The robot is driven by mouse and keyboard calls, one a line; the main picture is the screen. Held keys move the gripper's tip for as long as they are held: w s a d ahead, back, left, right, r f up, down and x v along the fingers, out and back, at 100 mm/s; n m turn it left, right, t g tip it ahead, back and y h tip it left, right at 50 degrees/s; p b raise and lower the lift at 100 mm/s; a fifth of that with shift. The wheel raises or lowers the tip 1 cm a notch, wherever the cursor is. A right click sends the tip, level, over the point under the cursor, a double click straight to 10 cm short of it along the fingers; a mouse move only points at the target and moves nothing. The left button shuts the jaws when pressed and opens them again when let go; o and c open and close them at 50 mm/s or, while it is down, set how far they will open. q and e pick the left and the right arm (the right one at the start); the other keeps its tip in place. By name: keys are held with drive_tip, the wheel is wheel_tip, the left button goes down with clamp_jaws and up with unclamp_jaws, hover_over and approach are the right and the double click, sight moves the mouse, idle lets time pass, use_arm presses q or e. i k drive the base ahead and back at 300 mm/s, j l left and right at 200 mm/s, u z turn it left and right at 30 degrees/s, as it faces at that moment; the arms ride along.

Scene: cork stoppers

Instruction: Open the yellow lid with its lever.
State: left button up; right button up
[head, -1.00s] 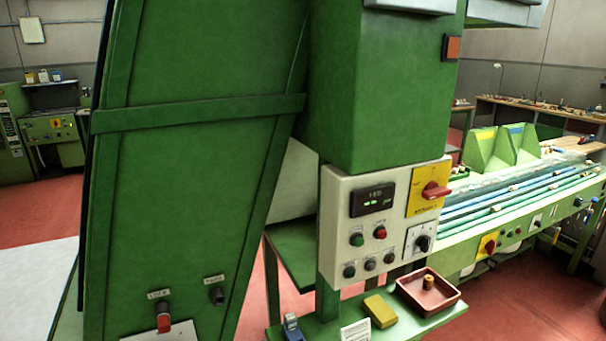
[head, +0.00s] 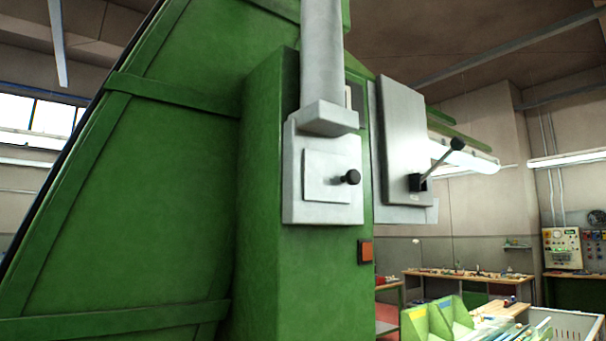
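No yellow lid shows in the head view now. A lever (head: 440,162) with a black ball knob sticks out up and to the right from a grey box (head: 400,135) on the right side of the green machine (head: 262,200). I cannot tell whether this lever belongs to the lid. To its left, a light grey panel (head: 322,208) carries a small square plate (head: 325,178) with a black knob (head: 350,177). Neither of my grippers is in view.
A grey duct (head: 322,55) runs up from the panel. A large green sloped housing (head: 150,190) fills the left. An orange-red square button (head: 366,251) sits below the panel. Green bins (head: 428,322) and workbenches (head: 470,284) stand at lower right, with open space above them.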

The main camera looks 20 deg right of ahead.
sight(457, 143)
drive_tip(key=l+u, duration=0.4)
drive_tip(key=l, duration=0.2)
drive_tip(key=l+u, duration=0.35)
drive_tip(key=l, duration=0.9)
drive_tip(key=k+l+u, duration=0.1)
drive_tip(key=l, duration=1.05)
drive_tip(key=k+l, duration=0.1)
drive_tip(key=l, duration=0.5)
drive_tip(key=k+l+u, duration=0.1)
drive_tip(key=l, duration=0.5)
drive_tip(key=k+l, duration=0.1)
drive_tip(key=l, duration=0.45)
drive_tip(key=l+u, duration=0.1)
drive_tip(key=l, duration=0.5)
drive_tip(key=k, duration=0.05)
